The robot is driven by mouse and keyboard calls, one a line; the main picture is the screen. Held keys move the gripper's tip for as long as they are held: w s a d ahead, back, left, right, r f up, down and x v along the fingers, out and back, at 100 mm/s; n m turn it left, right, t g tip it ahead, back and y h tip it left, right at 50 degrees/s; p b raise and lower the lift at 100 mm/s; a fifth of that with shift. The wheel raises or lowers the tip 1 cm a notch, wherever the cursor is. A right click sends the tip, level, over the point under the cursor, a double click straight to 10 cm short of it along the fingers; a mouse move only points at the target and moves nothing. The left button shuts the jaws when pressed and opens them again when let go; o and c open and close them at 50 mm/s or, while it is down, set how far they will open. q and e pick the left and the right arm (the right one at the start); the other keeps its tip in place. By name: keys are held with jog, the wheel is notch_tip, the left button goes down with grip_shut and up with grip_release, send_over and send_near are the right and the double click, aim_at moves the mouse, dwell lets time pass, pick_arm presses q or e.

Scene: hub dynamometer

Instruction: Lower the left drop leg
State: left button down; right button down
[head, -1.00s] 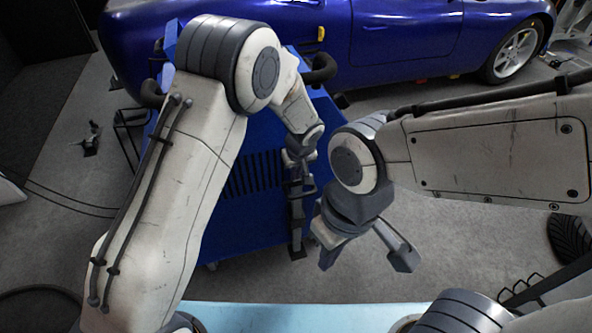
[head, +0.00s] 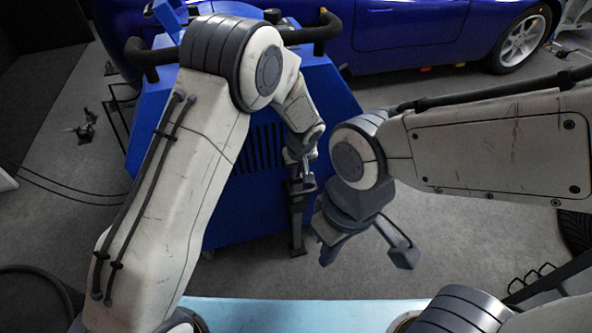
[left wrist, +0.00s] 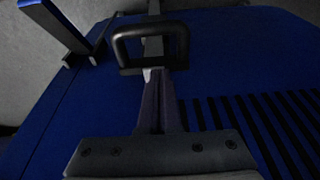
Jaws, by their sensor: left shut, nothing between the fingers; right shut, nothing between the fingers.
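The left drop leg appears as a dark upright bar (head: 297,225) on the face of the blue machine (head: 235,205), with a black loop handle (head: 308,186) near its top. The handle also shows in the left wrist view (left wrist: 150,32). My left gripper (head: 302,170) is shut and empty, pointing down at the handle. In the left wrist view its closed fingers (left wrist: 156,100) end beside the handle's near bar; I cannot tell whether they touch.
Dark handlebars (head: 305,33) run along the machine's top near my left arm. Vent slots (left wrist: 265,125) lie beside the leg. A blue car (head: 410,35) stands behind. Grey floor (head: 450,240) is open to the right. A pale blue surface (head: 290,312) crosses the bottom.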

pick_arm(q)
jog(key=shift+f, duration=0.4)
pick_arm(e)
jog(key=shift+f, duration=0.3)
